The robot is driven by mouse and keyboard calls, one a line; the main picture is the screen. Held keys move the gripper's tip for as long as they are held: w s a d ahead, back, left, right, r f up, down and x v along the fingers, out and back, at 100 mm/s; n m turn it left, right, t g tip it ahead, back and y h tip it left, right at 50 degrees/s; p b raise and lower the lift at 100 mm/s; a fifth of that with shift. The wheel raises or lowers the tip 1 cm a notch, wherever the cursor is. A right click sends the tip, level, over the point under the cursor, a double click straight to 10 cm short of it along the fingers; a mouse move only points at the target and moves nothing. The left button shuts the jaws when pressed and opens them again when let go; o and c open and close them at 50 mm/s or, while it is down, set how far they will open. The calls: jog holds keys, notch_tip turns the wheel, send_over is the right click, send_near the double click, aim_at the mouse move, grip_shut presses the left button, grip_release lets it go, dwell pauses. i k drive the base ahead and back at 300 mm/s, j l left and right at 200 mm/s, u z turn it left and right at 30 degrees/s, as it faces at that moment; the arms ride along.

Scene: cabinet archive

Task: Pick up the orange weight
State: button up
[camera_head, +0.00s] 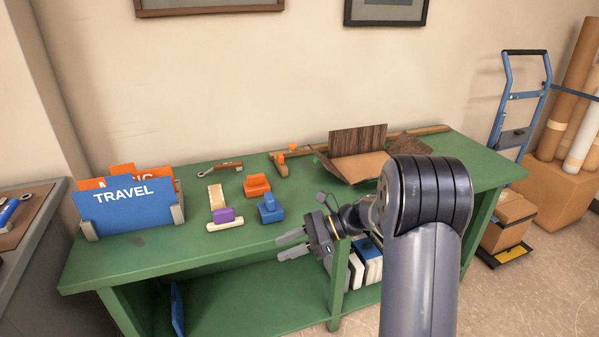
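An orange weight (257,186), a small stepped block, sits on the green table top in the middle left, behind a similar blue block (270,208). My gripper (279,247) is in front of the table's front edge, below and to the right of the orange weight in the picture. Its two fingers point left and are spread apart with nothing between them. It is clear of the orange weight, and nothing hides the weight.
The green table (180,250) also bears a purple block (222,215), blue and orange TRAVEL folders (124,204) at left, a wrench (222,168), and an open cardboard box (358,167) at right. Books (366,263) stand on the lower shelf. A blue hand truck (513,110) stands at right.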

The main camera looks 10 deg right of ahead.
aim_at(256, 185)
jog(key=i+l, duration=0.5)
jog(key=i, duration=0.15)
jog(key=i+u, duration=0.2)
jog(key=i, duration=0.15)
jog(key=i+l+u, duration=0.2)
jog(key=i, duration=0.1)
